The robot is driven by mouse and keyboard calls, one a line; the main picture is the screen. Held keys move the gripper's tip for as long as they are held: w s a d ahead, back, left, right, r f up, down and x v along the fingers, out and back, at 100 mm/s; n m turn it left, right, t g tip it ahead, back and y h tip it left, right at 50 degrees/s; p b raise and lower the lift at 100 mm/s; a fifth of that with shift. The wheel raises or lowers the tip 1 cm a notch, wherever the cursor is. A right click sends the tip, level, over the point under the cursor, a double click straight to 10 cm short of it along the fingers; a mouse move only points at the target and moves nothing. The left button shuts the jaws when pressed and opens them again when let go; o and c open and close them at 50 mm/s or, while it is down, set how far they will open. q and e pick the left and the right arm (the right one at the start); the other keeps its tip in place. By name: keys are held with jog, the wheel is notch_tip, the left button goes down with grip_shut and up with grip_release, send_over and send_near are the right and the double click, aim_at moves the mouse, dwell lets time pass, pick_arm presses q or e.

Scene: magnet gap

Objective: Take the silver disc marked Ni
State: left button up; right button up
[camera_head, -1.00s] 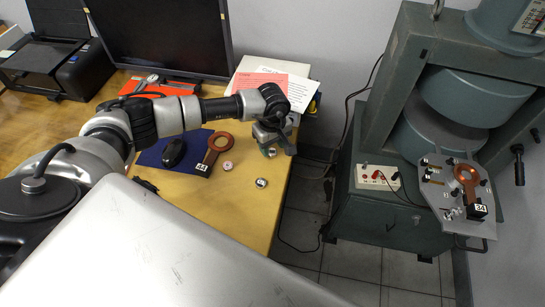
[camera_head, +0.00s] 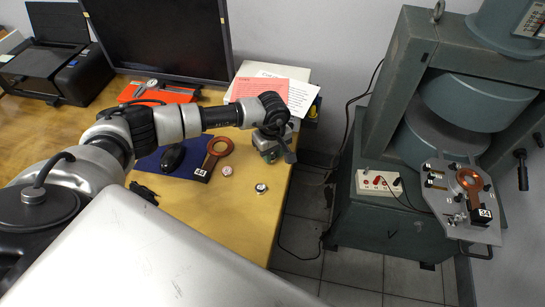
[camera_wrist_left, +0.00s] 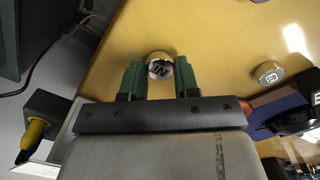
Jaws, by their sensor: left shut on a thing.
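The silver disc marked Ni (camera_wrist_left: 159,67) sits between the two green fingertips of my left gripper (camera_wrist_left: 159,80) in the left wrist view, with its lettered face visible. My left gripper is shut on it. My right gripper is not in view.
The magnet (camera_head: 400,190) stands right, across a floor gap.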

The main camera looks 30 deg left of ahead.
pick_arm(q)
jog(key=shift+r+p, duration=1.25)
jog(key=shift+r, duration=1.1)
